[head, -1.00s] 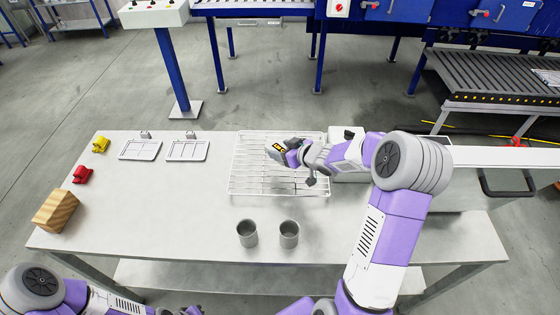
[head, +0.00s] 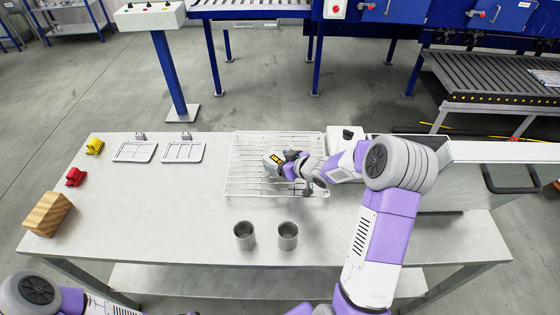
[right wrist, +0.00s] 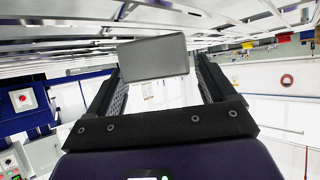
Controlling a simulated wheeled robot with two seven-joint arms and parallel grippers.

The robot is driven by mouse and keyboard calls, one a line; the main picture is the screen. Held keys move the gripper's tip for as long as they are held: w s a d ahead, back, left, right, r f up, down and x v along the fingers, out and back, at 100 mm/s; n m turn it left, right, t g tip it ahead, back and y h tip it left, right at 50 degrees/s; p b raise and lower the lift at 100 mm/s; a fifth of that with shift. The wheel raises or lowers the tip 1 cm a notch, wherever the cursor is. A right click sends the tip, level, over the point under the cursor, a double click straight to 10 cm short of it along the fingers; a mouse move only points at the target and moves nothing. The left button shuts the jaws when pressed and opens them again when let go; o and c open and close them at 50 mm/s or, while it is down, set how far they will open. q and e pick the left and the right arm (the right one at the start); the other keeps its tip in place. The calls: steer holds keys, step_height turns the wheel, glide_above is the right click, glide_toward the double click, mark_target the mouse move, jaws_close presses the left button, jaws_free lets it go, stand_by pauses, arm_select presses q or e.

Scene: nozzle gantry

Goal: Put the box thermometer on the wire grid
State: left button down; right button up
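The box thermometer (head: 269,165) is a small grey box with a yellow and black face, over the middle of the wire grid (head: 236,185) in the head view. My right gripper (head: 284,168) reaches it from the right. In the right wrist view the thermometer's plain grey side (right wrist: 153,58) sits between the two fingertips, and the fingers look shut on it. I cannot tell whether its underside touches the wires. The grid is a pale rectangular rack lying on the table. My left arm shows at the bottom left; its gripper is out of view.
Two grey cups (head: 245,235) (head: 288,235) stand in front of the grid. Two shallow trays (head: 134,152) (head: 183,152) lie left of it. A yellow item (head: 94,146), a red item (head: 75,177) and a wooden block (head: 47,213) line the table's left side. The middle left is clear.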

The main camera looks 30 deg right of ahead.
steer(key=shift+r, duration=0.15)
steer(key=shift+s+d+r, duration=0.1)
steer(key=shift+s+r, duration=0.1)
steer(key=p+v, duration=0.3)
steer(key=v, duration=0.8)
steer(key=shift+s, duration=0.3)
